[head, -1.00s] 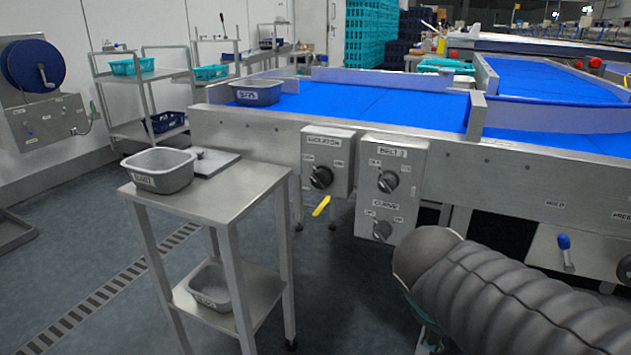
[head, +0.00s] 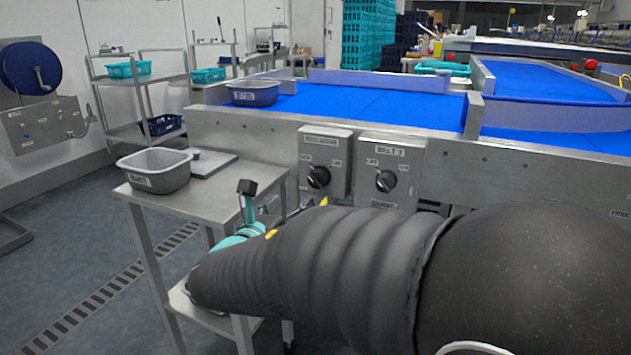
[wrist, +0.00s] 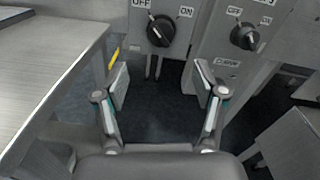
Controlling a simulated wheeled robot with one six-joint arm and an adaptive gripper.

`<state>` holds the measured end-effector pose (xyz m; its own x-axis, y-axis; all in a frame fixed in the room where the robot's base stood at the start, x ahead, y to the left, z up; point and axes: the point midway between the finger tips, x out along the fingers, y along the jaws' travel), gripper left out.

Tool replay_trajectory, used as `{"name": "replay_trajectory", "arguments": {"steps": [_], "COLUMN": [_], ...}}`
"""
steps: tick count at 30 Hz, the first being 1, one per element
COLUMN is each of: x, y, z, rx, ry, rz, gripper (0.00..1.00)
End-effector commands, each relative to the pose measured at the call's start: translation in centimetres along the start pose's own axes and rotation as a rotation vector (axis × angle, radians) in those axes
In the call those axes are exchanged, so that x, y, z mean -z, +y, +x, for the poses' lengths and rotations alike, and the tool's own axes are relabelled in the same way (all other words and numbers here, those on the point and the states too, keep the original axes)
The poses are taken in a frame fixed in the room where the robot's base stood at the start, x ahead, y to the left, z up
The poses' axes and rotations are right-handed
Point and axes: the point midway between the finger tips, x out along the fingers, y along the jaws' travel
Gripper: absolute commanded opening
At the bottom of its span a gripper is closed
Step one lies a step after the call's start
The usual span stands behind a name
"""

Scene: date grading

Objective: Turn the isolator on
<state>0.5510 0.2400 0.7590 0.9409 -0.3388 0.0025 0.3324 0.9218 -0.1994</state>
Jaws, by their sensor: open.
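The isolator (head: 325,160) is a grey box on the front of the conveyor, with a black rotary knob (head: 318,177) between OFF and ON labels. In the wrist view its knob (wrist: 161,30) shows at the top centre, its pointer slanted; I cannot tell surely which label it points to. My gripper (wrist: 160,85) is open and empty, its two fingers apart below the knob and not touching it. In the head view my arm hides most of the gripper. A yellow piece (wrist: 114,58) shows left of the fingers.
A second box with the BELT 3 knob (head: 386,181) sits right of the isolator. A steel table (head: 215,200) with a grey tub (head: 155,170) stands close on the left. The blue conveyor belt (head: 370,105) runs behind. Open floor lies below the boxes.

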Motion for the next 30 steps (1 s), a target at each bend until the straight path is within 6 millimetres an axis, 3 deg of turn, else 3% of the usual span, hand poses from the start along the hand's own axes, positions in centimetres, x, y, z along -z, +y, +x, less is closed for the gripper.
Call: {"name": "replay_trajectory", "arguments": {"steps": [12,18,30], "x": [0.1,0.1,0.1], "y": [-0.2,-0.2,-0.2], "z": [7.8,10.7,12.3], "rx": [0.006,0.004,0.002], "ry": [0.003,0.002,0.002], "rz": [0.003,0.003,0.004], "gripper": [0.7,0.7,0.7]}}
